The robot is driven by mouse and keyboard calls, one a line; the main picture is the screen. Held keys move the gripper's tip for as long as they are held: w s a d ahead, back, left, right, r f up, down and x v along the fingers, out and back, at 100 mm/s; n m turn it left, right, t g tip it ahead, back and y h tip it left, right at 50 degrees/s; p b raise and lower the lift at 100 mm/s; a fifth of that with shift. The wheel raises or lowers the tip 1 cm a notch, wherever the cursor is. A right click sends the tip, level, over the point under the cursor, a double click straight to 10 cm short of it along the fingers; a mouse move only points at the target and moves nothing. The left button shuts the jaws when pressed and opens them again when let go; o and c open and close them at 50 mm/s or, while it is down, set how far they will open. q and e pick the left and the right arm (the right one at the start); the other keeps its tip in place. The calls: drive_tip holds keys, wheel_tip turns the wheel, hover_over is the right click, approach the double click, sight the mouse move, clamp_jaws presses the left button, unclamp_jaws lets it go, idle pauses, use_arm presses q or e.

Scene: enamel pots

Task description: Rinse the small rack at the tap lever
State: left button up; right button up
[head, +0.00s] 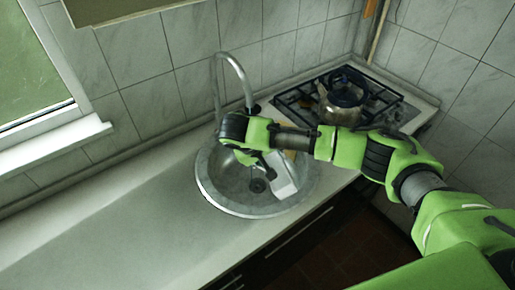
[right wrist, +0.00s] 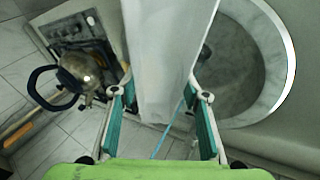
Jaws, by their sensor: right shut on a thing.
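My right gripper (head: 268,160) reaches over the round metal sink (head: 222,200) and is shut on a plain white piece (head: 284,184), seemingly the small rack. In the right wrist view, this white piece (right wrist: 168,60) stands between the teal fingers of my right gripper (right wrist: 158,96) and extends away from them. In the head view it hangs tilted over the basin, right of the dark drain. The tap (head: 237,62) curves up behind the sink. My left gripper is out of view.
A metal pot (head: 342,108) with a dark handle stands on the gas stove (head: 388,103) right of the sink. The worktop (head: 100,235) left of the sink is clear. A tiled wall (head: 150,60) and window ledge (head: 55,145) bound the back.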

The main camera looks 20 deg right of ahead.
drive_tip(key=shift+s+d+r, duration=0.25)
drive_tip(key=shift+s+r, duration=0.45)
drive_tip(key=shift+s, duration=0.1)
drive_tip(key=shift+s+d+r, duration=0.2)
drive_tip(key=shift+s+r, duration=0.45)
drive_tip(key=shift+s, duration=0.2)
drive_tip(key=shift+s+d+r, duration=0.25)
drive_tip(key=shift+s+r, duration=0.45)
drive_tip(key=shift+s, duration=0.1)
